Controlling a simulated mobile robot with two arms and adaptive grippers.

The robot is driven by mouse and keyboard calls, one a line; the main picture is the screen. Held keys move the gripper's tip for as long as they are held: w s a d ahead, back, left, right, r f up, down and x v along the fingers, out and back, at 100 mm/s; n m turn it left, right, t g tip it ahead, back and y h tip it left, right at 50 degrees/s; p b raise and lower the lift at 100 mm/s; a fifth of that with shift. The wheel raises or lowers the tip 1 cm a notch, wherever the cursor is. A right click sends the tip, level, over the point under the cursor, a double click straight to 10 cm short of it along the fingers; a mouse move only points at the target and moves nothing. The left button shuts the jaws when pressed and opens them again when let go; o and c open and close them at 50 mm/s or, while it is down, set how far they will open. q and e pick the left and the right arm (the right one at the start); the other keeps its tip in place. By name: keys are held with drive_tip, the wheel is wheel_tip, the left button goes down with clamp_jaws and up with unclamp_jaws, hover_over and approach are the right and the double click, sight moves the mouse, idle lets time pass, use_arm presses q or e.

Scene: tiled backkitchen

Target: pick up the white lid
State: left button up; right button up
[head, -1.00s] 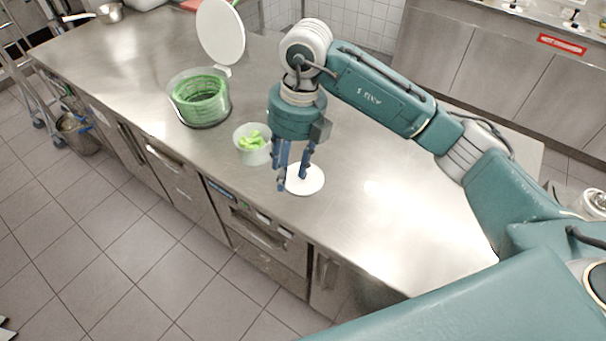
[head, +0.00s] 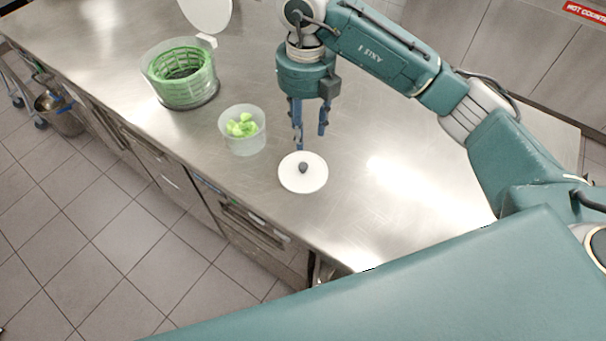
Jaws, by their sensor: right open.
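The white lid (head: 291,181) lies flat on the steel counter, a round disc with a small dark knob (head: 304,167) at its middle. My right gripper (head: 311,142) points down, open and empty, just behind and above the lid. Its two blue fingers are apart and do not appear to touch the lid or the knob. My left gripper is not in view.
A clear tub (head: 243,141) with green pieces stands left of the lid. Farther left is a clear bowl with a green basket (head: 180,77), with a white disc (head: 207,12) upright behind it. The steel counter (head: 400,190) is clear to the right; its front edge is near the lid.

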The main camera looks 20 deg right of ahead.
sight(303, 165)
wheel_tip(303, 165, down, 4)
drive_tip(key=shift+f, duration=0.1)
wheel_tip(303, 165, down, 2)
drive_tip(key=shift+f+p, duration=0.15)
drive_tip(key=shift+p, duration=0.25)
drive_tip(key=shift+w+f, duration=0.1)
drive_tip(key=shift+f, duration=0.5)
drive_tip(key=f+p, duration=0.3)
drive_tip(key=f, duration=0.1)
drive_tip(key=shift+a+f, duration=0.15)
drive_tip(key=shift+a, duration=0.05)
drive_tip(key=shift+f, duration=0.35)
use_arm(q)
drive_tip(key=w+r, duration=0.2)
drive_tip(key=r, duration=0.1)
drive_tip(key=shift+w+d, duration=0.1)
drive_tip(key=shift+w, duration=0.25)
use_arm(e)
drive_tip(key=c, duration=1)
